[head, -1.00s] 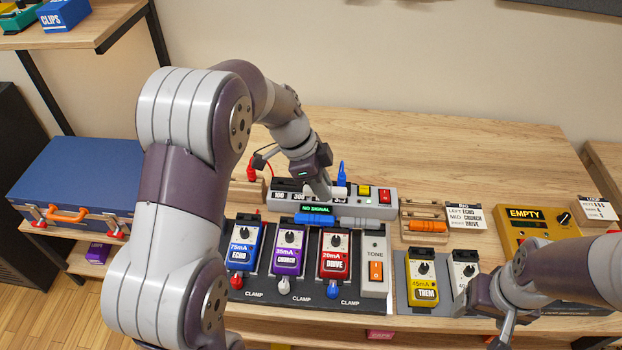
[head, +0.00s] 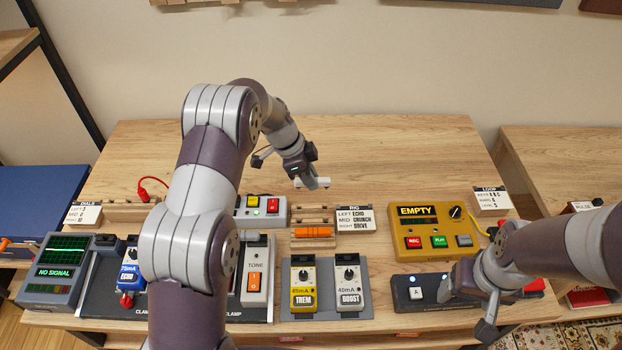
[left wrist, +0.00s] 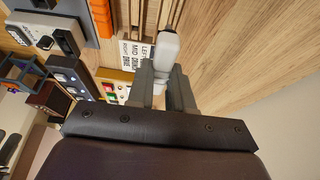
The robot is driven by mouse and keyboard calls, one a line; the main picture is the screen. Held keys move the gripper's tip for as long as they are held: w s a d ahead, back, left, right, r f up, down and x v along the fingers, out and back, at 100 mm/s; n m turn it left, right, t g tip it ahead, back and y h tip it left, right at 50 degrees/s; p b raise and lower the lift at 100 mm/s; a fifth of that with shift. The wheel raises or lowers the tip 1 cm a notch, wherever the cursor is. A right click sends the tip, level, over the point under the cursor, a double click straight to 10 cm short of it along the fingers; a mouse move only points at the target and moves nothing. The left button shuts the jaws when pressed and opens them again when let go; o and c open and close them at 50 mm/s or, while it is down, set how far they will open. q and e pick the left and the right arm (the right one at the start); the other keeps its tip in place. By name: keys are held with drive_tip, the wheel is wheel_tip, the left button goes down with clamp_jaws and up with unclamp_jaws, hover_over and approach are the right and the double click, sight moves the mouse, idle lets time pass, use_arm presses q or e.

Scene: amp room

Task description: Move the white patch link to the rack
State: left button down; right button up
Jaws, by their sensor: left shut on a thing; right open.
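The white patch link (head: 313,183) is held in my left gripper (head: 308,180), above the table just behind the small wooden rack. In the left wrist view the white link (left wrist: 165,50) sticks out beyond the two grey fingers, which are shut on it. The wooden rack (head: 314,212) has slots and holds an orange link (head: 313,232) at its front; its back slots look empty. My right gripper (head: 480,310) is open at the front right, near the dark two-button pedal, away from the rack.
A RIG card (head: 355,219) stands right of the rack. A power strip (head: 262,211) with yellow and red buttons lies left of it. The yellow EMPTY looper (head: 434,232) is to the right. TREM (head: 302,290) and BOOST (head: 348,288) pedals stand in front. The table behind is clear.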

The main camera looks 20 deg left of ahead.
use_arm(q)
wheel_tip(320, 180, down, 6)
drive_tip(key=b, duration=0.3)
drive_tip(key=shift+f+b, duration=0.15)
drive_tip(key=shift+b, duration=0.15)
drive_tip(key=shift+f+b, duration=0.3)
drive_tip(key=shift+r, duration=0.1)
drive_tip(key=shift+b, duration=0.3)
idle(0.3)
drive_tip(key=shift+b, duration=0.4)
